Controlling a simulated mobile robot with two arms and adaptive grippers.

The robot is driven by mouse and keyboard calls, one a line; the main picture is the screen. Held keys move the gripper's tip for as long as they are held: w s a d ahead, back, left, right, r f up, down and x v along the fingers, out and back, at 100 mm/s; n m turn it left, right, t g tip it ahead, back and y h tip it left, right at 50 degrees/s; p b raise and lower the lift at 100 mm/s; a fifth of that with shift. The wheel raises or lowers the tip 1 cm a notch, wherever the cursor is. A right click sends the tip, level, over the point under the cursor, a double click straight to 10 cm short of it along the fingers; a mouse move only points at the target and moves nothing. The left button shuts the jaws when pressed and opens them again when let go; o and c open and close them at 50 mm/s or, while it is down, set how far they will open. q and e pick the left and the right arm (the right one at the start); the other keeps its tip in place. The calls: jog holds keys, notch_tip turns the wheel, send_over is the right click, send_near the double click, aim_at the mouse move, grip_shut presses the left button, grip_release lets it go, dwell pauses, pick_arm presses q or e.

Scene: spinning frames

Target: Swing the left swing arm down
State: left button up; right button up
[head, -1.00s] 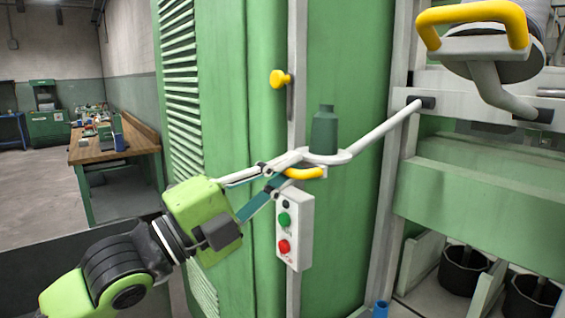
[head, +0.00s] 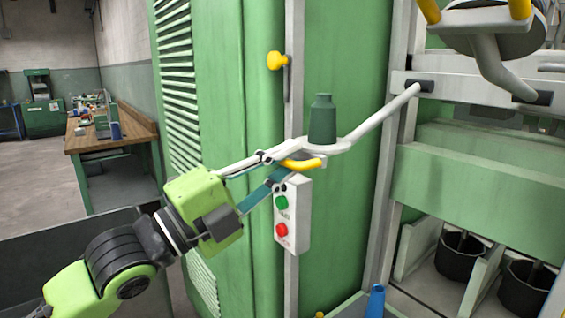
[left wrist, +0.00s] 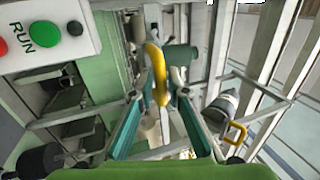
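The left swing arm is a white bar (head: 377,115) that slopes down to the left from a dark pivot on the frame. Its round plate (head: 338,148) carries an upright green cone (head: 322,122). A yellow handle (head: 304,164) sits just under the plate and also shows in the left wrist view (left wrist: 158,72). My left gripper (head: 278,166) is at this handle. My right gripper is not in view.
A white button box (head: 293,215) with green and red buttons is close below the handle. A yellow knob (head: 276,61) is on the post above. Another swing arm (head: 490,62) with a yellow handle is at the upper right. Black pots (head: 461,256) stand low on the right.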

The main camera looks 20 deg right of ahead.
pick_arm(q)
jog(key=shift+a, duration=0.1)
jog(key=v, duration=1.2)
